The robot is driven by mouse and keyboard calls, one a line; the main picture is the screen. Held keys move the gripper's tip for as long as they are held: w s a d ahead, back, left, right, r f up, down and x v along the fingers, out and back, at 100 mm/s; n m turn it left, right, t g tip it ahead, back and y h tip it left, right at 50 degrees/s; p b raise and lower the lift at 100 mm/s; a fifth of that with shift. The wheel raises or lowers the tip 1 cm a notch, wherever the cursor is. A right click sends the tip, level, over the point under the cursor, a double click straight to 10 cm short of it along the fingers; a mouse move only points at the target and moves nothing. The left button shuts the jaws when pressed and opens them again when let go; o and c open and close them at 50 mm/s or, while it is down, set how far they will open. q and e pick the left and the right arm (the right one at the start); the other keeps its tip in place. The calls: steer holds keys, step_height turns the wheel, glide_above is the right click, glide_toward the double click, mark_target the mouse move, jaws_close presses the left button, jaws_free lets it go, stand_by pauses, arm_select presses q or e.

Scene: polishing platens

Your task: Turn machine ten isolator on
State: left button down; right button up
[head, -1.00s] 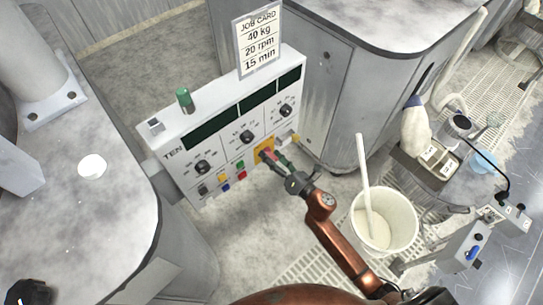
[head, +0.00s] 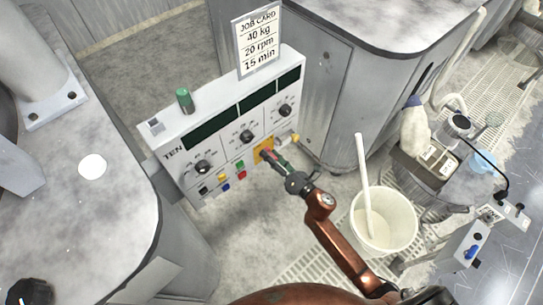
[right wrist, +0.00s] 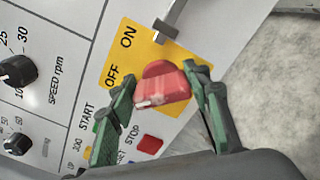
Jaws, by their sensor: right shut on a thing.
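The control box marked TEN (head: 172,133) stands at the centre left in the head view. Its isolator is a red handle (right wrist: 166,88) on a yellow plate (right wrist: 118,64) printed ON and OFF, at the box's lower right. A white mark shows on the handle's left end, nearer the word OFF than ON. My right gripper (head: 270,155) is shut on the red handle, with green fingers on either side of it in the right wrist view (right wrist: 160,100). In the head view the fingers mostly hide the handle. My left gripper is not in view.
A metal hasp or bracket (right wrist: 170,22) sits by the plate's edge near ON. A red STOP button (right wrist: 149,144) lies just below the handle. A white bucket (head: 398,222) with a stick stands right of my forearm. A job card (head: 257,38) stands on the box top.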

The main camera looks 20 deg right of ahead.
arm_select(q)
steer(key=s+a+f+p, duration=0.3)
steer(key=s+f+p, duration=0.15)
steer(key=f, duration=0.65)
arm_select(e)
steer(key=m, duration=0.7)
steer(key=shift+d, duration=0.1)
steer(key=m+p, duration=0.1)
steer(key=m, duration=0.2)
steer(key=shift+f+m+p, duration=0.15)
steer(key=shift+m+p, duration=0.25)
steer(key=m+p, duration=0.1)
steer(key=m, duration=0.2)
steer(key=m+p, duration=0.1)
steer(key=shift+f+m+p, duration=0.25)
steer(key=shift+m+p, duration=0.05)
steer(key=shift+m, duration=0.1)
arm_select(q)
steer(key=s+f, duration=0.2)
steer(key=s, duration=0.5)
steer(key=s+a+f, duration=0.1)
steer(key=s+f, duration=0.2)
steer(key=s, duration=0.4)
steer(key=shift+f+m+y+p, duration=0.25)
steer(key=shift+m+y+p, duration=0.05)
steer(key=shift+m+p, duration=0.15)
arm_select(e)
steer(key=shift+f+m, duration=0.2)
steer(key=shift+m, duration=0.9)
